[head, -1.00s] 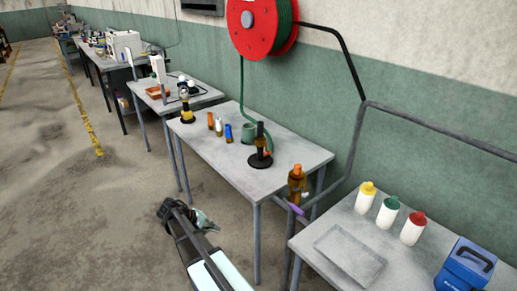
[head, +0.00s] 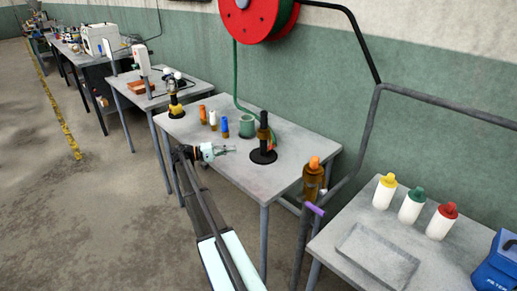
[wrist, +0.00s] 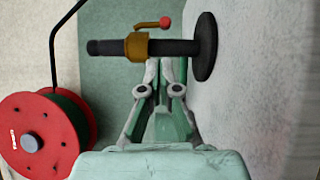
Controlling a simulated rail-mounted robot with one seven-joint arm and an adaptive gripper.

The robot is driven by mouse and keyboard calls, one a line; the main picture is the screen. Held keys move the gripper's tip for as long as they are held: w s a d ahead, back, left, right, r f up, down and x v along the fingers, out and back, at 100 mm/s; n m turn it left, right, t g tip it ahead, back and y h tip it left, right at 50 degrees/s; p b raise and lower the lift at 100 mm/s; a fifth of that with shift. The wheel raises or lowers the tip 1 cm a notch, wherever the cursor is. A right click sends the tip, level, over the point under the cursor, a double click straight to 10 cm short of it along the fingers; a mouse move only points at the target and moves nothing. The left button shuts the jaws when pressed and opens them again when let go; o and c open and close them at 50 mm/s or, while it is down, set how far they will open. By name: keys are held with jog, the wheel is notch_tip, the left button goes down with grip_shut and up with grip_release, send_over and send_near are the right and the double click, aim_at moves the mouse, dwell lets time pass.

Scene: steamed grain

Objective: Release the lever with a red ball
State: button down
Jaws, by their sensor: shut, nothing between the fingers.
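A black upright stand (head: 263,130) with a round black base sits on the middle table. In the wrist view the stand (wrist: 175,47) appears sideways, its base disc at the right. A brass collar (wrist: 137,46) rings its post. A lever with a red ball (wrist: 165,22) projects from the collar, on the far side of the post from my fingers. The lever is hard to make out in the head view. My gripper (head: 228,149) is shut and empty, left of the stand above the table's front part. In the wrist view its fingertips (wrist: 159,66) point at the post.
An orange-topped brown bottle (head: 313,178) is at the right.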

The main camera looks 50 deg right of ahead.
aim_at(271, 142)
jog(key=shift+s, duration=0.15)
jog(key=shift+s+d, duration=0.35)
jog(key=shift+d, duration=0.05)
jog(key=p+x, duration=0.2)
jog(key=x, duration=1)
jog(key=shift+s+d+p, duration=0.2)
jog(key=shift+d+p, duration=0.1)
jog(key=shift+p, duration=0.1)
jog(key=shift+s, duration=0.1)
